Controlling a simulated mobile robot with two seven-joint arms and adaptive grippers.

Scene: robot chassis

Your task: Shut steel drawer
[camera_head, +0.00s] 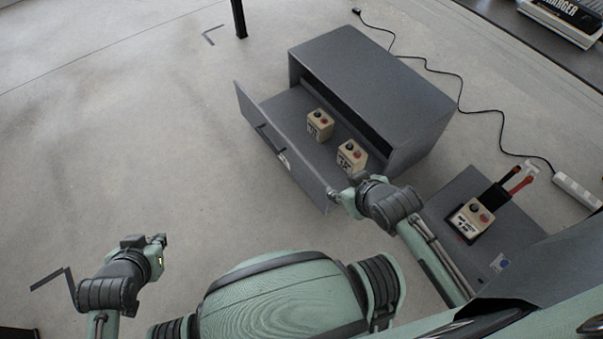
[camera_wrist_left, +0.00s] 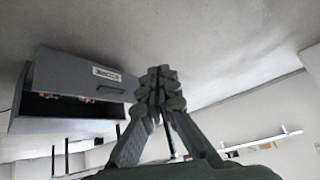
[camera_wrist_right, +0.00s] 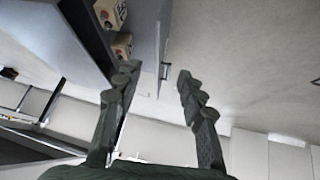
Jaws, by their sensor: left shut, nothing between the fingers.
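The grey steel drawer (camera_head: 275,143) stands pulled out of its dark grey cabinet (camera_head: 375,84), its front panel with a dark handle facing lower left. Two beige boxes with knobs (camera_head: 320,124) (camera_head: 351,156) sit inside it. My right gripper (camera_head: 340,198) is at the near right corner of the drawer front; in the right wrist view its fingers (camera_wrist_right: 157,78) are spread, with the drawer front (camera_wrist_right: 148,45) between and beyond them. Whether they touch it I cannot tell. My left gripper (camera_head: 158,240) is shut and empty, well away from the drawer at the lower left.
A third beige box (camera_head: 471,218) with a black and red tool (camera_head: 505,190) rests on a grey panel (camera_head: 505,246) at the right. A black cable (camera_head: 462,95) and a white power strip (camera_head: 577,190) lie behind. The floor left of the drawer is clear.

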